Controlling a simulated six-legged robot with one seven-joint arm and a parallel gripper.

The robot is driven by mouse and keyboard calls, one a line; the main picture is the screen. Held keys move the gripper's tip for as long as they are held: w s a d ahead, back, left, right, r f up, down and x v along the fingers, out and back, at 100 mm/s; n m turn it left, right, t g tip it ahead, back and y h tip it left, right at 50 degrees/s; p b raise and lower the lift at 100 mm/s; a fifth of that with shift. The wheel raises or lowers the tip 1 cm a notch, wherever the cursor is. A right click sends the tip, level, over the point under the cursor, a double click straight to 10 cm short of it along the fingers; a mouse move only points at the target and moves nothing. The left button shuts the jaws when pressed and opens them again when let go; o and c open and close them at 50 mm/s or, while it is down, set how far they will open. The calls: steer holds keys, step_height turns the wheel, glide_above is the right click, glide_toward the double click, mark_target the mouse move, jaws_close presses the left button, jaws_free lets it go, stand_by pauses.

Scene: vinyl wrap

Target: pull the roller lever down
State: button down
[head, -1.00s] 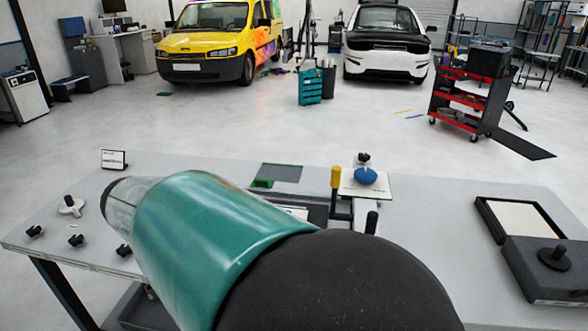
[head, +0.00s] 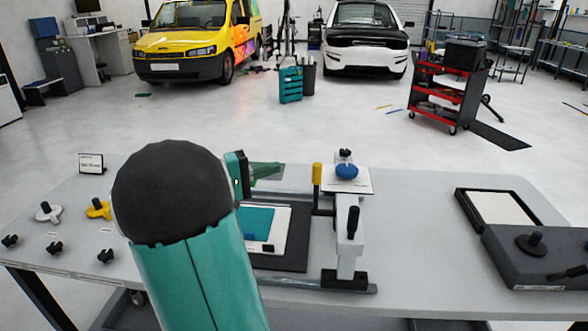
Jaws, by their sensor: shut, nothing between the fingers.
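The yellow-gripped lever (head: 317,173) stands upright on a dark bracket at the far side of a bench machine. The machine (head: 344,262) has a pale column with a black-handled lever (head: 353,220), also upright, nearer to me. I cannot tell for sure which of the two is the roller lever. My gripper (head: 275,171) shows small beyond my arm, its green fingers pointing right. It is shut and empty, left of the yellow grip with a gap between them. My arm hides the left end of the machine and part of my wrist.
A dark bed holds a white sheet with a teal piece (head: 257,221). A blue knob (head: 347,171) sits on a white plate behind the levers. A flat press (head: 535,245) is at the right; black knobs (head: 106,256) are at the left. The bench between machine and press is clear.

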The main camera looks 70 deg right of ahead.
mark_target(316, 189)
steer(key=s+d, duration=0.3)
steer(key=s, duration=0.5)
steer(key=shift+s, duration=0.35)
